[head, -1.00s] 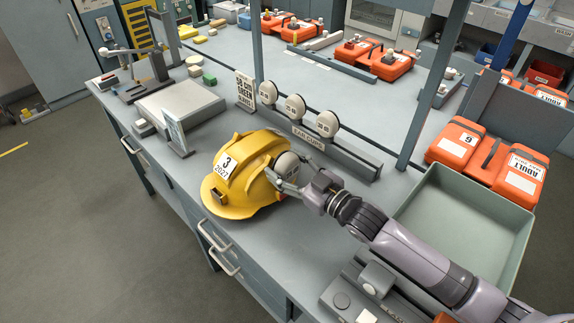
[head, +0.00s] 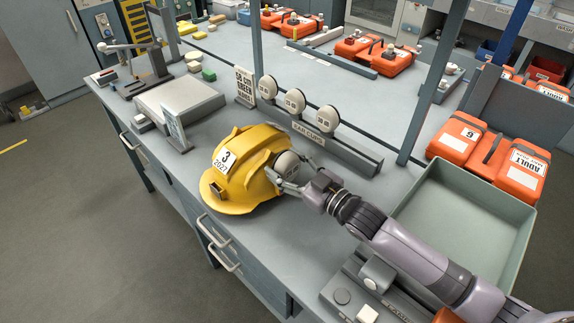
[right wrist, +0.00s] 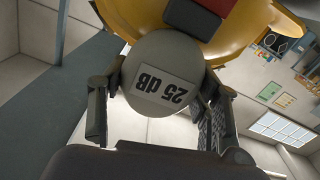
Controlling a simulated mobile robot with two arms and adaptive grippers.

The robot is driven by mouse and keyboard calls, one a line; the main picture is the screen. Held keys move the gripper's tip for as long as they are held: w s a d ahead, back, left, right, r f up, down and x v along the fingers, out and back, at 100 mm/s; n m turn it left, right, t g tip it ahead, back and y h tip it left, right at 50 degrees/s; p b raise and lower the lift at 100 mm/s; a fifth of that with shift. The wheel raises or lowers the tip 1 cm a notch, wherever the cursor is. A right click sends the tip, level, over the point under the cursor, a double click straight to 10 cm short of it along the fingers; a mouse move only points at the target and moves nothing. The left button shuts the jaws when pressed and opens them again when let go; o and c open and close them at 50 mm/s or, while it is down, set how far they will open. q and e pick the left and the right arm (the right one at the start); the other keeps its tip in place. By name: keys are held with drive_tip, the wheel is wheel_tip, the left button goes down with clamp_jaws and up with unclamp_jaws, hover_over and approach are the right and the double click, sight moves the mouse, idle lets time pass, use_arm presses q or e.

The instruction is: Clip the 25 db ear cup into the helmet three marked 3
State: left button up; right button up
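The yellow helmet marked 3 (head: 262,187) sits on the grey bench, its front label facing left. It fills the top of the right wrist view (right wrist: 150,15). The round grey ear cup labelled 25 dB (right wrist: 163,85) is at the helmet's near right side; it also shows in the head view (head: 287,163). My right gripper (right wrist: 162,85) has a finger on either side of this cup, seemingly touching its rim. Whether the cup is seated in the helmet cannot be seen. My left gripper is not in view.
A grey-green tray (head: 465,230) is at the right, near orange cases (head: 521,170). A flat grey block (head: 180,103) lies at the left.

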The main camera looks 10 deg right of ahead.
sight(292, 170)
drive_tip(key=o, duration=0.5)
drive_tip(key=shift+f, duration=0.1)
drive_tip(key=v, duration=0.7)
drive_tip(key=shift+s+d, duration=0.15)
drive_tip(key=shift+s, duration=0.05)
